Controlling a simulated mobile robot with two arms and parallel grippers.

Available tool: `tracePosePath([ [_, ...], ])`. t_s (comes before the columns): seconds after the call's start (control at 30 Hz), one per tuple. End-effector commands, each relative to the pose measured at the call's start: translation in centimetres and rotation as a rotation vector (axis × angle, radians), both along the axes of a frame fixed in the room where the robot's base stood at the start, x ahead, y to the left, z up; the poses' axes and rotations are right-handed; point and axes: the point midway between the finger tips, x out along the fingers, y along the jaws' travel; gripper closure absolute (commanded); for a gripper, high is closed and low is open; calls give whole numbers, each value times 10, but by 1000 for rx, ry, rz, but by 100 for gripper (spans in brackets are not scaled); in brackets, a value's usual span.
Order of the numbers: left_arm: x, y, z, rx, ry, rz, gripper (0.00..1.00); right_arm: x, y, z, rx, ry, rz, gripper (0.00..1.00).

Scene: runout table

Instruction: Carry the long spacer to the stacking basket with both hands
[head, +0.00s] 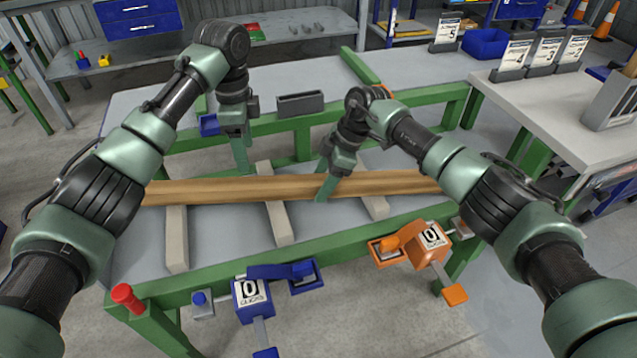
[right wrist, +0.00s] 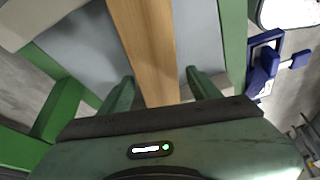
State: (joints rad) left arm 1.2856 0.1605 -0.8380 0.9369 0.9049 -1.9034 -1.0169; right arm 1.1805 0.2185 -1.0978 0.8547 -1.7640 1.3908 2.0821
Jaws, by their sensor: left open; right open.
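The long spacer, a long wooden beam (head: 230,190), lies across pale crosspieces on the green-framed runout table. My left gripper (head: 241,160) is open and empty at the far edge of the beam, left of its middle. My right gripper (head: 326,186) is open with its fingers down at the beam, right of the middle. In the right wrist view the beam (right wrist: 145,45) runs between the open fingers of the right gripper (right wrist: 158,90). The right forearm hides the beam's right end in the head view. I cannot make out a stacking basket for certain.
Pale crosspieces (head: 278,215) support the beam. A blue clamp unit (head: 253,293) and an orange one (head: 426,246) are at the table's near edge. A red knob (head: 127,297) tops the front left corner. A blue bin (head: 485,43) stands at the back right.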

Motion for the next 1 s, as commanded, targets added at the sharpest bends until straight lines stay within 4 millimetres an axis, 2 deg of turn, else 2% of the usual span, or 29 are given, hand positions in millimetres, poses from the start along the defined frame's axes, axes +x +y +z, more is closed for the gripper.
tracePosePath([
  [0.17,0,0,4,0,0,0,37,1,-6,16,1,-4,0,37],
  [0.6,0,0,3,0,0,0,37,1,-39,95,1,-3,-1,37],
  [0.8,0,0,3,0,0,0,37,1,-46,110,0,-1,0,37],
  [1.0,0,0,3,0,0,0,37,0,-46,111,0,0,0,37],
])
